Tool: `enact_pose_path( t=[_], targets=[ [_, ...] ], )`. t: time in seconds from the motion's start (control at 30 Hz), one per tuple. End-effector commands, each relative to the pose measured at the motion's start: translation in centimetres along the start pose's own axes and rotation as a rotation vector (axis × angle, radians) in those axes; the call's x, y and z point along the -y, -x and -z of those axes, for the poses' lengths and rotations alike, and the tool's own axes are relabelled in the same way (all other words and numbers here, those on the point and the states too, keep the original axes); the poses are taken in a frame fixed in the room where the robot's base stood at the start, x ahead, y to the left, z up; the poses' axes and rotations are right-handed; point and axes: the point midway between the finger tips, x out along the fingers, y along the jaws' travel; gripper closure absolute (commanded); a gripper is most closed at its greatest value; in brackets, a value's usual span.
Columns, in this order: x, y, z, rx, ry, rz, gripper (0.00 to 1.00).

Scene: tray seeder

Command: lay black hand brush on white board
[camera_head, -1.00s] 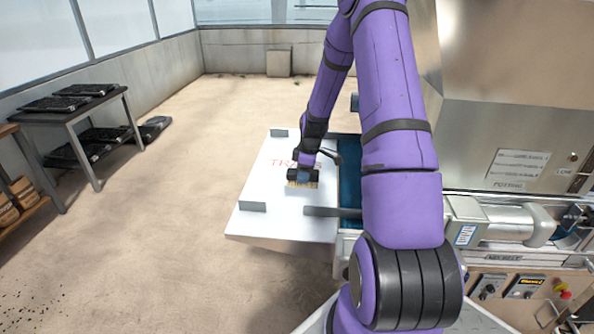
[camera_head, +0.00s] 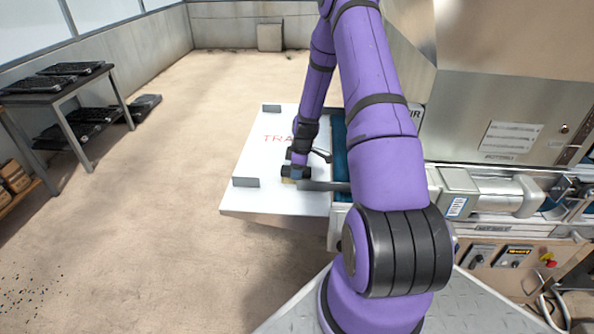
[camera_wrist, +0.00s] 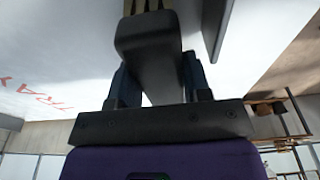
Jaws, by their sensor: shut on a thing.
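The white board (camera_head: 262,153) is a flat white panel with red lettering, left of my arm in the head view. My gripper (camera_head: 297,172) is low over its right part, pointing down. In the wrist view my gripper (camera_wrist: 156,78) is shut on the black hand brush (camera_wrist: 147,38), whose dark body lies between the two fingers. A small tan patch of the brush (camera_head: 289,180) shows under the gripper in the head view. The brush is at or just above the board; I cannot tell whether it touches. My gripper hides much of it.
Grey blocks (camera_head: 246,182) stand on the board's edges, and a grey bar (camera_head: 324,186) lies close right of the brush. The steel machine (camera_head: 500,110) fills the right. A table with black trays (camera_head: 40,84) stands far left. Open floor lies between.

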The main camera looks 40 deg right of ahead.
Motion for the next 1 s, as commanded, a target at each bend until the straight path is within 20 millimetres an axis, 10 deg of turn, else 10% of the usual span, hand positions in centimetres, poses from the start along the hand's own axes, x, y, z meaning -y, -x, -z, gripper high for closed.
enact_pose_path(
  t=[0.17,0.2,0.23,0.57,1.0],
  targets=[
    [0.0,-0.3,-0.1,0.000,0.000,0.001,0.85],
    [0.0,-0.2,-0.1,0.000,0.000,0.000,0.46],
    [0.0,-0.2,-0.1,0.000,0.000,0.000,0.45],
    [0.0,0.2,0.0,0.000,0.000,0.000,0.45],
    [0.0,6.3,0.0,-0.001,-0.001,-0.001,0.45]
  ],
)
